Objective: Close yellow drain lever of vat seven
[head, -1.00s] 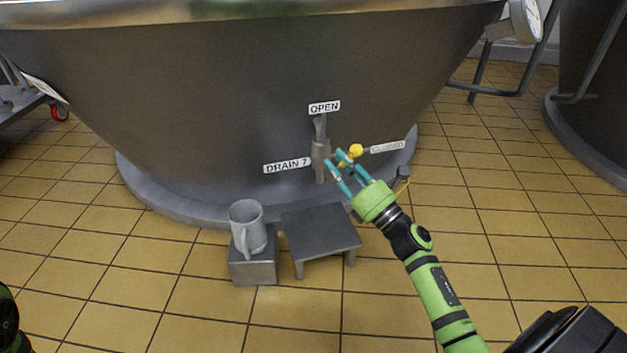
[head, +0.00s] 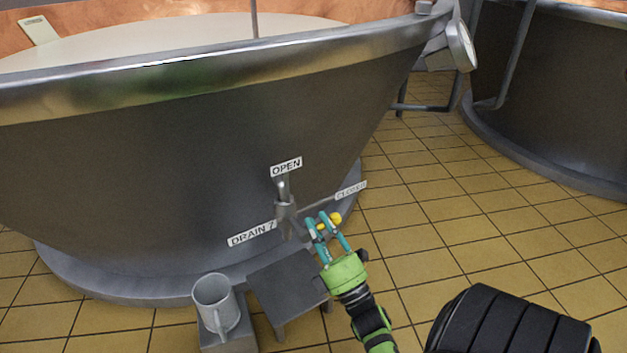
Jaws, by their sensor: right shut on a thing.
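The drain valve (head: 285,213) is on the lower wall of the vat (head: 190,160), between the labels OPEN (head: 286,167), DRAIN 7 (head: 252,233) and CLOSED (head: 350,189). Its lever ends in a yellow knob (head: 336,218). The knob lies to the right of the valve and a little below the CLOSED label. My right gripper (head: 317,218) is shut on the lever, with its teal fingers on both sides of it. The fingers hide part of the lever. My left gripper is out of view.
A low dark stool (head: 285,287) stands below the valve, under my right gripper. A grey mug (head: 216,303) stands on a small block (head: 228,343) left of it. The tiled floor (head: 440,215) to the right is open. Another vat (head: 560,90) stands behind right.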

